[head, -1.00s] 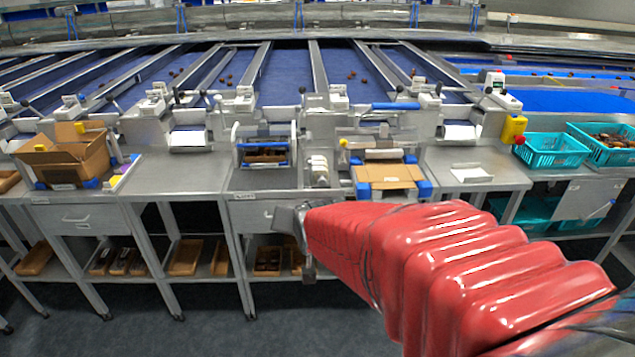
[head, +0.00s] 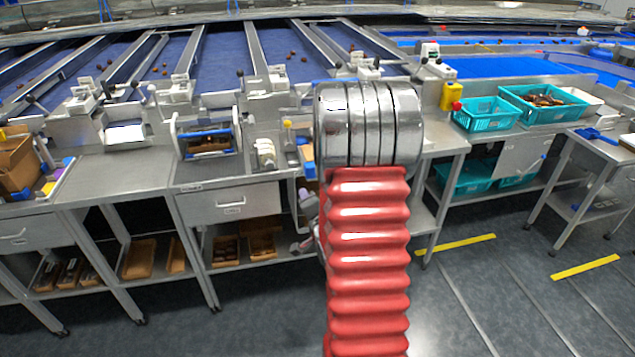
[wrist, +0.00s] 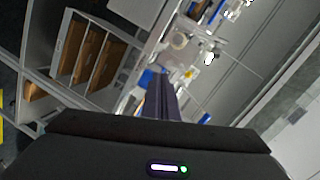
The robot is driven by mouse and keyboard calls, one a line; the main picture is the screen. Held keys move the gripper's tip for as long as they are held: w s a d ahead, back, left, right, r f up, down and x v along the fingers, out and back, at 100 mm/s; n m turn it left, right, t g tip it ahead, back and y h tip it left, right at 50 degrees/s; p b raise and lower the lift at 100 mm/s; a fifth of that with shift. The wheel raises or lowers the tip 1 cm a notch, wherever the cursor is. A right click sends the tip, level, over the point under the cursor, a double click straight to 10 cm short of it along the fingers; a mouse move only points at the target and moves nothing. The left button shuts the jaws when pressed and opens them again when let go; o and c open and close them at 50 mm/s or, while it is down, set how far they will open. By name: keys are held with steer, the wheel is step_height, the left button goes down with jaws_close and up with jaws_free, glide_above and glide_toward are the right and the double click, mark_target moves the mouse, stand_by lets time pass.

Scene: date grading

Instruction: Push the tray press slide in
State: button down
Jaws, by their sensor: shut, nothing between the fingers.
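In the wrist view my gripper (wrist: 162,78) is shut and empty, its narrow dark fingers pointing toward the bench fittings. In the head view my red-sleeved arm covers much of the bench, and only grey parts near my wrist show at its left edge. A press-like frame (head: 208,141) with blue bars and a dark tray inside stands on the bench left of my arm. A second station, right of it, is mostly hidden behind my arm. I cannot tell which is the tray press, or how far its slide stands out. No contact is visible.
A cardboard box (head: 16,168) is at the far left. A drawer (head: 230,205) and a low shelf with brown trays (head: 140,258) are under the bench. The floor at front right is clear.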

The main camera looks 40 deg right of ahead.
steer(key=s+d+f+m+t+h, duration=0.1)
steer(key=s+d+f+m+h, duration=0.1)
steer(key=s+d+f+m, duration=0.2)
steer(key=shift+s+d+f+m+t, duration=0.25)
steer(key=shift+s+d+m, duration=0.25)
steer(key=shift+s, duration=0.25)
steer(key=x, duration=1.4)
steer(key=shift+r, duration=0.2)
steer(key=shift+w, duration=0.1)
